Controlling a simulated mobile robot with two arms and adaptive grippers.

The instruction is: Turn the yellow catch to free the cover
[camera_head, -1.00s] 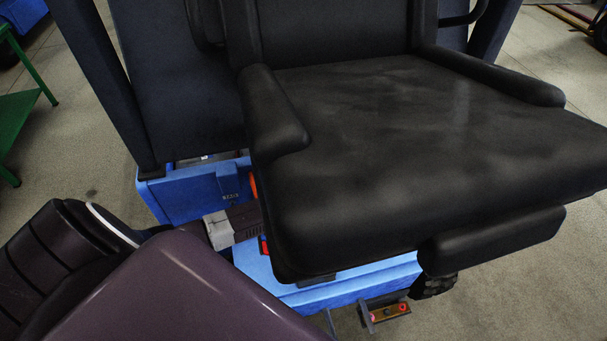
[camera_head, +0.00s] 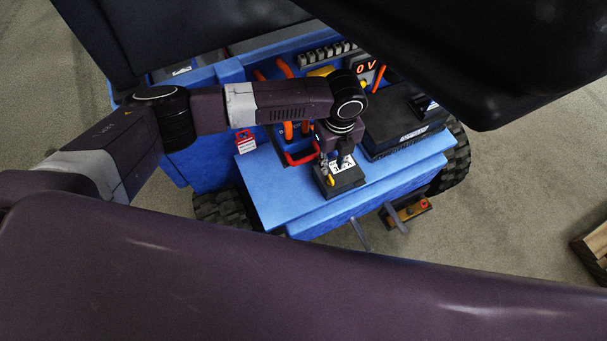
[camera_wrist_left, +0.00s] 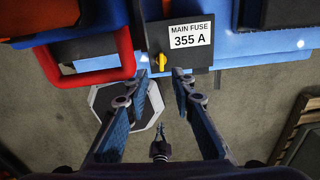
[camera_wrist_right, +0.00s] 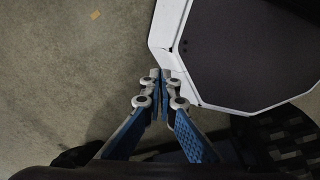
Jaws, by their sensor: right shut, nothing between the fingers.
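The yellow catch (camera_head: 329,181) is a small knob at the front corner of a black cover (camera_head: 345,186) on the blue chassis. In the left wrist view the catch (camera_wrist_left: 160,61) sits beside the cover's white "MAIN FUSE 355 A" label (camera_wrist_left: 191,34). My left gripper (camera_head: 336,160) is over the cover in the head view. In its wrist view my left gripper (camera_wrist_left: 160,74) has its fingertips apart, with the catch just beyond the gap between them. Whether they touch it cannot be told. My right gripper (camera_wrist_right: 160,74) is shut and empty, away from the cover.
A red handle (camera_head: 298,158) stands left of the cover, with orange cables (camera_head: 288,130) behind. A black box (camera_head: 405,128) is to the right. The dark seat (camera_head: 480,55) overhangs at upper right.

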